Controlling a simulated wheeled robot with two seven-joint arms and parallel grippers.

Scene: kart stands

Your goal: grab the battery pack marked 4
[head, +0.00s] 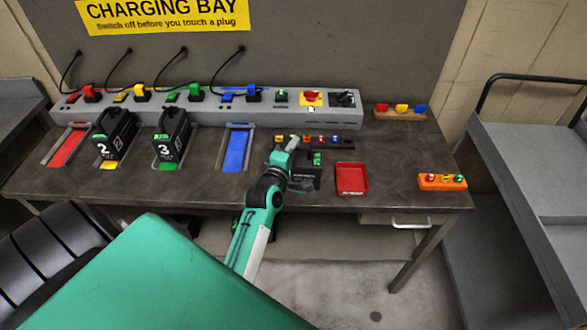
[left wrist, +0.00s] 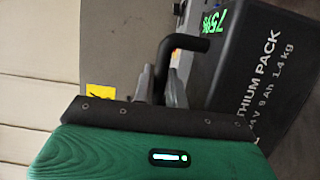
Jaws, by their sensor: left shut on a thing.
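A black battery pack (head: 309,172) with a green display is at the right of the blue slot, partly hidden by my left arm in the head view. In the left wrist view the pack (left wrist: 262,80) fills the right side, reading 75% and LITHIUM PACK. My left gripper (head: 287,152) is shut on its black handle, also seen in the left wrist view (left wrist: 167,72). I see no number on this pack, and I cannot tell if it touches the bench. Packs marked 2 (head: 114,137) and 3 (head: 172,136) stand in their slots. My right gripper is not in view.
The blue slot (head: 236,150) and red slot (head: 68,146) are empty. A red tray (head: 352,179) and an orange block with knobs (head: 442,182) lie on the bench to the right. A grey charging rail (head: 215,110) with cables runs behind. A grey cart stands at far right.

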